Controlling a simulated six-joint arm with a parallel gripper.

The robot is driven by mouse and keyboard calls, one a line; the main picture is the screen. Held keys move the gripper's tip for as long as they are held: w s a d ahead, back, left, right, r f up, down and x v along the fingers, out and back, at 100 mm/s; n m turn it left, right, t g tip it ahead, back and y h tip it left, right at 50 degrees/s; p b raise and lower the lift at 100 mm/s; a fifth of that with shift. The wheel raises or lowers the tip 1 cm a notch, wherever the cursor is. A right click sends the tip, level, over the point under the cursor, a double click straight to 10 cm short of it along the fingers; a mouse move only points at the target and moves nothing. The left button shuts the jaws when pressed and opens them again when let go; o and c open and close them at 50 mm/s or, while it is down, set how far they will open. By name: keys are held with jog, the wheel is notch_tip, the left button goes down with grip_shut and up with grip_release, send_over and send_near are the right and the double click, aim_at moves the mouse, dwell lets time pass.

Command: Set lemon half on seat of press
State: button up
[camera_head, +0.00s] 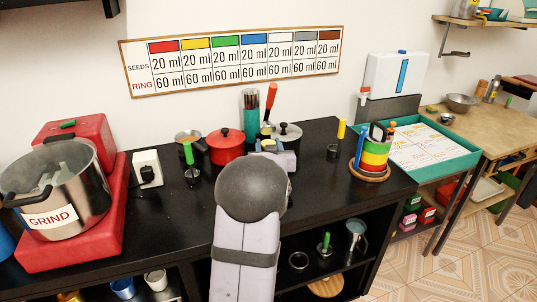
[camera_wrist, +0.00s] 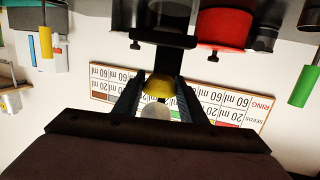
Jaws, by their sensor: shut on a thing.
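In the wrist view, which looks upside down, my gripper (camera_wrist: 160,88) is shut on a yellow lemon half (camera_wrist: 158,84), held between its two dark fingertips. A round pale grey shape (camera_wrist: 155,111) shows between the fingers beside it; I cannot tell what it is. A dark post with a crossbar (camera_wrist: 165,39) stands right behind the lemon half; it may be part of the press, but I cannot tell. Whether the lemon half touches it is unclear. In the head view my arm hides the fingers, and no press seat is clearly visible.
A large steel pot (camera_head: 65,190) stands at left. The counter is fairly clear right of my arm.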

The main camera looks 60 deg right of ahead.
jog(key=shift+f, duration=1.7)
jog(key=shift+f, duration=0.1)
jog(key=o, duration=1)
jog(key=shift+o, duration=0.2)
jog(key=shift+r, duration=0.2)
jog(key=shift+s+a+f, duration=0.1)
jog(key=shift+s+a, duration=0.05)
jog(key=shift+a, duration=0.05)
jog(key=b+v, duration=0.1)
jog(key=v, duration=1)
jog(key=shift+a, duration=0.25)
